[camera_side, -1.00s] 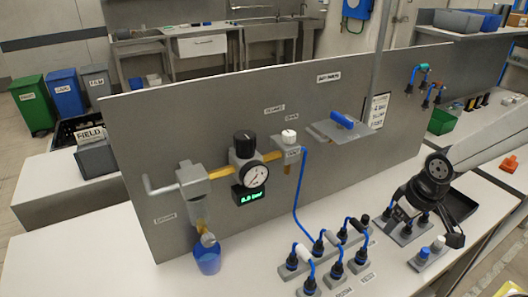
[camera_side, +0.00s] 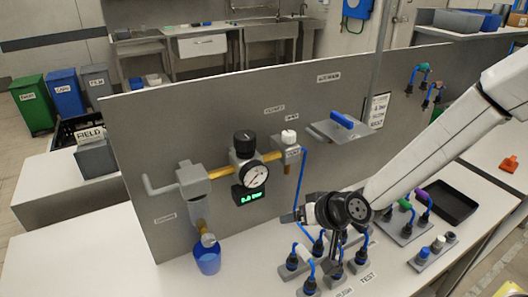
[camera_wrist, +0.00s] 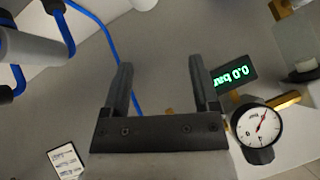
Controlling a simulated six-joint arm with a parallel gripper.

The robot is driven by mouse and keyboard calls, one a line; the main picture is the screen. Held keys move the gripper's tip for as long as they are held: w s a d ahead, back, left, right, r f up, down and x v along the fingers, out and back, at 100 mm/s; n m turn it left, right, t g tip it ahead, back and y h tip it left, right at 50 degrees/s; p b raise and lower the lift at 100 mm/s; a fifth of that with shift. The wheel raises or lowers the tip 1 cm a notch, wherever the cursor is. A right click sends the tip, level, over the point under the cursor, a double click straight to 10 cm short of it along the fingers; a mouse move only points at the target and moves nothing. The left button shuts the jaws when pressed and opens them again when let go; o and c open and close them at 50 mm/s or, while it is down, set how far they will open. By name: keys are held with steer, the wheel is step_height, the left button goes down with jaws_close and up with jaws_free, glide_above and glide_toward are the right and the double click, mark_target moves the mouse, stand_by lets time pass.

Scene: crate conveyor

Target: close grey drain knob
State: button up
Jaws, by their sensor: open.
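In the side view a filter (camera_side: 194,180) is mounted on the grey panel, left of the gauge. A small pale knob-like part (camera_side: 208,240), likely the drain knob, sits below its bowl, just above a blue bottle (camera_side: 207,260). I cannot tell how the knob is turned. My gripper (camera_side: 291,216) is well to the right of the knob, in front of the panel and above the hose blocks. In the wrist view my gripper (camera_wrist: 168,72) is open, with nothing between its fingers. I cannot make out the knob there.
The pressure gauge (camera_wrist: 260,127) and the green 0.0 bar readout (camera_wrist: 235,76) are right of my fingers in the wrist view. A blue hose (camera_side: 304,185) hangs down the panel beside my gripper. The white table (camera_side: 120,245) is clear at the front left.

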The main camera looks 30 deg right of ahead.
steer(key=a+m+t+y, duration=0.1)
steer(key=a+m+t, duration=0.15)
steer(key=a, duration=0.65)
steer(key=m+t, duration=0.1)
steer(key=t, duration=0.2)
glide_toward(211, 242)
steer(key=w+f, duration=0.1)
steer(key=w, duration=0.2)
steer(key=shift+s+a, duration=0.1)
steer(key=shift+a, duration=0.2)
steer(key=shift+x, duration=3.85)
steer(key=shift+a, duration=0.1)
steer(key=shift+c, duration=0.2)
jaws_close()
